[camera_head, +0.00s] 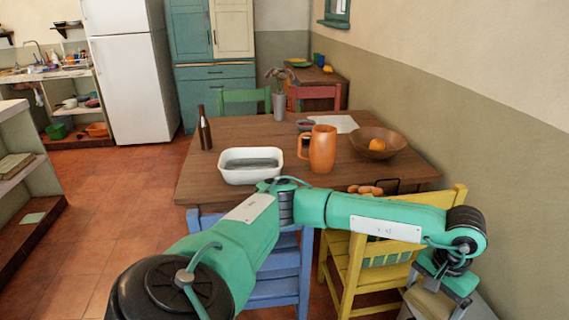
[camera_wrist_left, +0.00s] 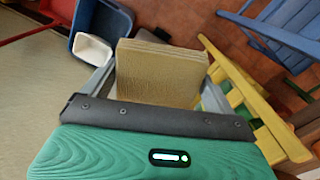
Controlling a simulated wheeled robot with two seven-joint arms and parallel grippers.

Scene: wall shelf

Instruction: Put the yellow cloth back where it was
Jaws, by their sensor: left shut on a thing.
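A folded tan-yellow cloth (camera_wrist_left: 162,78), a thick flat stack of layers, is held in my left gripper (camera_wrist_left: 160,88) in the left wrist view. The grey fingers are on its two sides, and its far end stands out beyond them. I take this to be the yellow cloth, though its colour looks dull. In the head view my left arm crosses the picture to the right and bends down beside the yellow chair (camera_head: 340,267). My right gripper is not in view.
The wall (camera_head: 480,110) is close on the right. The table (camera_head: 240,135) carries a white basin (camera_head: 250,177), orange jug (camera_head: 322,150), bottle and bowl. A blue chair (camera_head: 275,285) stands in front. A blue bin (camera_wrist_left: 103,22) with a white container shows below. Left floor is clear.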

